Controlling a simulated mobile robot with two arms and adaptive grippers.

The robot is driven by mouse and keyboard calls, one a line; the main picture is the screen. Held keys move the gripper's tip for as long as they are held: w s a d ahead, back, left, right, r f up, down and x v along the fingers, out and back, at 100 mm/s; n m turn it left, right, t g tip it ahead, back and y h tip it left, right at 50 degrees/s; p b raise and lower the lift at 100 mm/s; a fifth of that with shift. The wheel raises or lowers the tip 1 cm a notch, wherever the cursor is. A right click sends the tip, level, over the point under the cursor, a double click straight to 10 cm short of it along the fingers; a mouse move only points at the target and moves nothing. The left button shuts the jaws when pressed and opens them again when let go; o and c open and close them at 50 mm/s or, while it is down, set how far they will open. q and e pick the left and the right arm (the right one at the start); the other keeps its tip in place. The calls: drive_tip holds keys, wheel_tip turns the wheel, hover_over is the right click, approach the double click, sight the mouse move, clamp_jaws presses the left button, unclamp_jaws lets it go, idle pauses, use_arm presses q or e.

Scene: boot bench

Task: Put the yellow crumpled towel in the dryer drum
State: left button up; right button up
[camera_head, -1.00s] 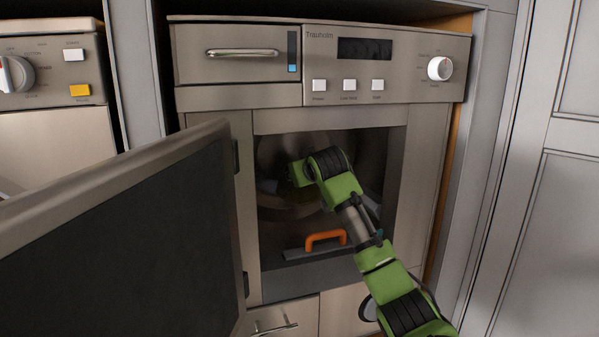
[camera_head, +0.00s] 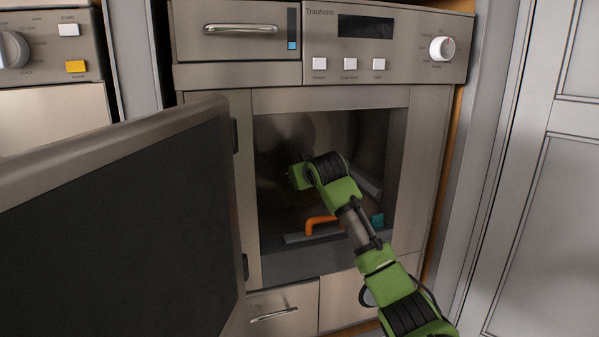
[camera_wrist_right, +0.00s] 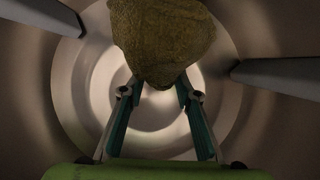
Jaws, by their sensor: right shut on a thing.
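The yellow crumpled towel (camera_wrist_right: 160,40) hangs at the fingertips of my right gripper (camera_wrist_right: 158,82), inside the pale round drum (camera_wrist_right: 85,75) in the right wrist view. The gripper is shut on it. In the head view my right arm reaches through the open dryer front into the drum (camera_head: 290,135). Its fingers and the towel are hidden or too dark to make out there. My left gripper is not in view.
The dryer door (camera_head: 120,220) stands open to the left. An orange handle (camera_head: 322,224) lies low in the opening, close by my arm. Two drum paddles jut in at the sides in the right wrist view, one at the right (camera_wrist_right: 285,75). A tall grey panel (camera_head: 530,200) stands right.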

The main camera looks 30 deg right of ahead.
drive_tip(key=o, duration=1.3)
drive_tip(key=shift+f, duration=0.15)
drive_tip(key=v, duration=1.2)
